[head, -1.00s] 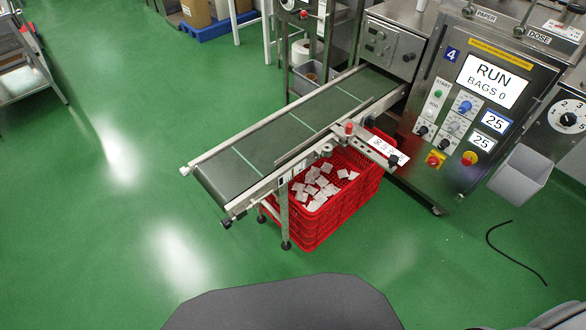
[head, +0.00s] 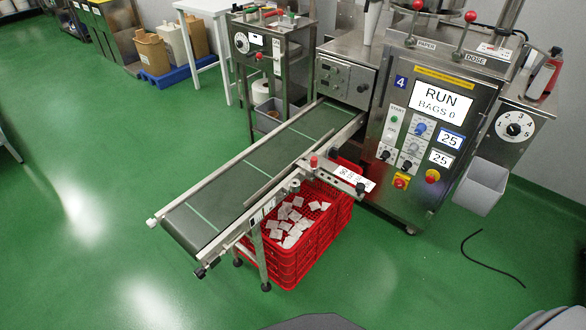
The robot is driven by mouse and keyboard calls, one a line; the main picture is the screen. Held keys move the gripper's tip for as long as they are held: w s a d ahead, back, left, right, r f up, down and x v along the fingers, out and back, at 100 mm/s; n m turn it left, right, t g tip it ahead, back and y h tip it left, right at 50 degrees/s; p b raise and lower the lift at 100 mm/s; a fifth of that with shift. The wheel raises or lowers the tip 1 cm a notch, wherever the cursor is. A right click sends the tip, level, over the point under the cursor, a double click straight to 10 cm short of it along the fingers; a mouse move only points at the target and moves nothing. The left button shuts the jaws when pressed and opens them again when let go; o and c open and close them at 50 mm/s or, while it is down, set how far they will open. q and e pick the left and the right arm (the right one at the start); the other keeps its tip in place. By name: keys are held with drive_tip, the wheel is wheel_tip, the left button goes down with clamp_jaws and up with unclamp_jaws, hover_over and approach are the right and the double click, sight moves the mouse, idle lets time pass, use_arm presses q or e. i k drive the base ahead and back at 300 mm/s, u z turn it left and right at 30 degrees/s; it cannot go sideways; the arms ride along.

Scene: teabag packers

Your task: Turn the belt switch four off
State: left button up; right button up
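Machine 4 (head: 455,105) stands at the right with a blue number 4 plate and a screen (head: 440,102) reading RUN and BAGS 0. Its panel carries a green START button (head: 394,119), a blue knob (head: 420,128), a left black knob (head: 384,155) and a right black knob (head: 407,166). Their small labels are too small to read, so I cannot tell which one is the belt switch or how it is set. A green conveyor belt (head: 255,170) runs from the machine to the lower left. Neither gripper is in view.
A red crate (head: 290,265) with white teabags sits under the belt. A grey bin (head: 480,187) hangs at the machine's right side. A black cable (head: 490,267) lies on the floor. Green floor is clear in front and at left. A white table (head: 200,10) stands behind.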

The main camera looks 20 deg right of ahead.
sight(333, 152)
drive_tip(key=k, duration=1.25)
drive_tip(key=z, duration=0.65)
drive_tip(key=i, duration=0.55)
drive_tip(key=z, duration=0.75)
drive_tip(key=i, duration=0.75)
drive_tip(key=z, duration=0.05)
